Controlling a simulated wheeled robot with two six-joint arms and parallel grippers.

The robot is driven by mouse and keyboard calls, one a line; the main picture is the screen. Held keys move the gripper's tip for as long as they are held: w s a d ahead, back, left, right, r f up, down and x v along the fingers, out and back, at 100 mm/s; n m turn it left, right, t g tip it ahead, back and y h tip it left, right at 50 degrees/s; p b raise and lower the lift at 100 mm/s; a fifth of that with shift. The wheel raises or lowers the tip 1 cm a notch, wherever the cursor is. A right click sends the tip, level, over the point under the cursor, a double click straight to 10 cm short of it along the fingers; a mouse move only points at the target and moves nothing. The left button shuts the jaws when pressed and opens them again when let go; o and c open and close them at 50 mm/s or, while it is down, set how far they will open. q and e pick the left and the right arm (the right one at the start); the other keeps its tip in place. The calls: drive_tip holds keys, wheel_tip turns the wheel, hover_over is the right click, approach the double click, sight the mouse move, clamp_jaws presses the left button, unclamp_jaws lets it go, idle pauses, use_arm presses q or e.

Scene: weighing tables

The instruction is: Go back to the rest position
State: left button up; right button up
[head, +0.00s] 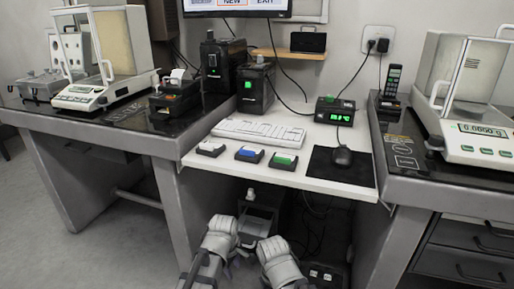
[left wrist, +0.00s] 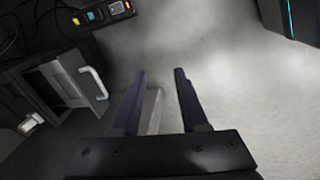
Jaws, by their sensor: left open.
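My left gripper (left wrist: 160,72) shows in the left wrist view with its two dark fingers apart and nothing between them. Pale grey floor lies beyond the fingertips. In the head view both of my arms are low at the bottom middle, folded close together in front of the desk. They are below the desktop and touch nothing on it that I can see. My left fingers are hard to make out in the head view, and my right gripper does not show there.
A white desk (head: 330,183) holds a keyboard (head: 258,132), small coloured-top boxes (head: 248,154) and a mouse (head: 342,156). Balances stand on the dark tables at left (head: 85,97) and right (head: 480,143). A power strip (left wrist: 100,14) lies on the floor. Floor is clear at left.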

use_arm(q)
drive_tip(key=s+a+m+g, duration=0.1)
drive_tip(key=s+a+m, duration=0.5)
drive_tip(key=a+m, duration=0.55)
drive_tip(key=s+d+r+m+g+y+p, duration=0.15)
drive_tip(key=s+d+r+m+p, duration=0.35)
drive_tip(key=d+r+p, duration=0.6)
wheel_tip(320, 180, up, 35)
drive_tip(key=d+p, duration=0.2)
drive_tip(key=p, duration=3.3)
drive_tip(key=shift+s, duration=0.15)
